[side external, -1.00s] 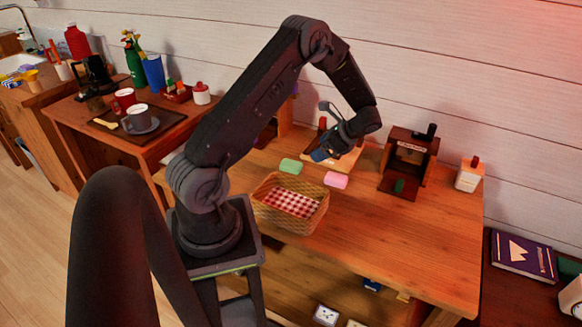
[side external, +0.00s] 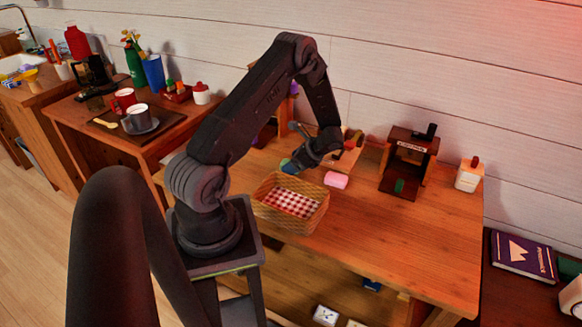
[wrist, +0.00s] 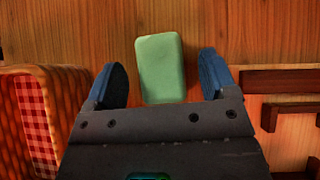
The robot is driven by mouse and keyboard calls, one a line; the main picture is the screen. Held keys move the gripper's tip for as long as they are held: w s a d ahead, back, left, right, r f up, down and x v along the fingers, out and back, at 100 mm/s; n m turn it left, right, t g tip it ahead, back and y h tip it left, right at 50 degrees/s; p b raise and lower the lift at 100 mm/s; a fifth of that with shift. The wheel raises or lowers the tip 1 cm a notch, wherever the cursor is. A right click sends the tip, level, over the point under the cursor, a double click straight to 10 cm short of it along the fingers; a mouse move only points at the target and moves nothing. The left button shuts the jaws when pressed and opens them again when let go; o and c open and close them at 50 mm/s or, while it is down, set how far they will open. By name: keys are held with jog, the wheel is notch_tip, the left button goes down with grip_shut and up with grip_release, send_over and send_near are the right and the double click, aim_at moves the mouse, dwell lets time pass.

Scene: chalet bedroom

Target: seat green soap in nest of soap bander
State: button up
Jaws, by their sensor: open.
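The green soap (wrist: 160,68) lies on the wooden table between my two open fingers in the wrist view, with a gap on each side. In the side view my gripper (side external: 290,168) is low over the soap and mostly hides it. My gripper also shows in the wrist view (wrist: 162,85), its blue fingertips apart and empty. The soap bander (side external: 407,160) is a dark wooden frame with a lever on top, standing at the right of the table. A green part (side external: 399,186) shows at its base; its nest is too small to make out.
A wicker basket (side external: 262,207) with a red checked lining stands just in front of my gripper. A pink soap (side external: 336,180) lies to its right. The table's front right is clear.

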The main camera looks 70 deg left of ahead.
jog(key=shift+s+a+f, duration=0.1)
jog(key=shift+s+f, duration=0.05)
jog(key=shift+f, duration=0.05)
jog(key=c, duration=1)
jog(key=shift+r, duration=0.1)
